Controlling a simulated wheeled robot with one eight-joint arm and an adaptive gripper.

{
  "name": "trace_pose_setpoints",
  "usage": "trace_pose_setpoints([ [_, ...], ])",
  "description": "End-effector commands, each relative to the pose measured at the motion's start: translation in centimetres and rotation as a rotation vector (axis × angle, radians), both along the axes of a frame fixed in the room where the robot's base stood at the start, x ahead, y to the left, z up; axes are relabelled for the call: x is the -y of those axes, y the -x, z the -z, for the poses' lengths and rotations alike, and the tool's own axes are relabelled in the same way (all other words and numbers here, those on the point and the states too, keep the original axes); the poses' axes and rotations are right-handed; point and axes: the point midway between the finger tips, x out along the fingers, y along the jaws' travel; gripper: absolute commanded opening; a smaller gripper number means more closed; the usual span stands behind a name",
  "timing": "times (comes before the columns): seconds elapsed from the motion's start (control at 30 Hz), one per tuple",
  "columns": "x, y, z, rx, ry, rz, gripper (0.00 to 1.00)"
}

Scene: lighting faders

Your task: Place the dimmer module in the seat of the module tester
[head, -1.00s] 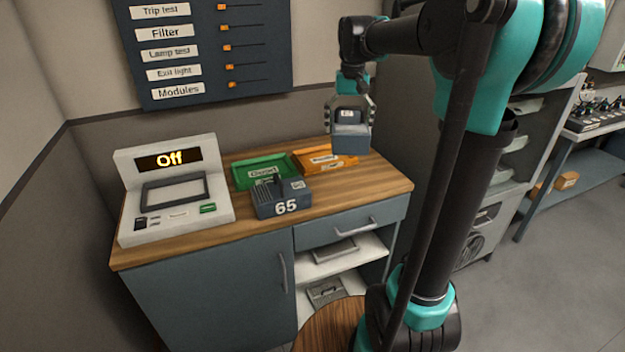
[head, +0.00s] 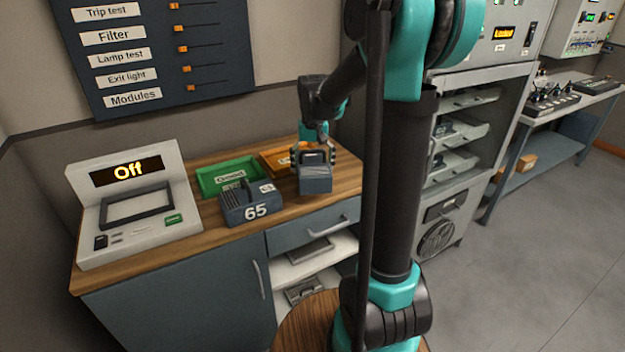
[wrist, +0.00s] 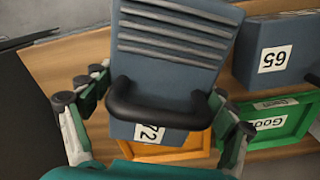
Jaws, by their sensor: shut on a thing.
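A blue-grey dimmer module (head: 316,181) hangs in my gripper (head: 314,156) at the right end of the bench, in front of the orange tray. In the wrist view the module (wrist: 175,45) shows ribs, a black handle and a label that seems to read 72. My gripper (wrist: 152,112) has its fingers on either side of the handle; the exact contact is hidden. Whether the module touches the bench is unclear. The module tester (head: 140,230) stands at the bench's left end, its display reading Off. Its dark-framed seat (head: 136,206) looks empty.
A second module marked 65 (head: 250,208) stands mid-bench, between the held module and the tester. A green tray (head: 205,184) and an orange tray (head: 270,163) lie behind. A wall panel with sliders (head: 150,50) hangs above. A shelved cabinet (head: 480,130) stands at right.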

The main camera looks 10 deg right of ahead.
Motion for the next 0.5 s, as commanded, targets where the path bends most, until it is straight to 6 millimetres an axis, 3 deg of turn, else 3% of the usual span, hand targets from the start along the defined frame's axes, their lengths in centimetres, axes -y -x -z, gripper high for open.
trace_pose_setpoints([
  [0.5, 0.0, -0.1, 4.6, 0.000, 0.000, 0.000, 0.26],
])
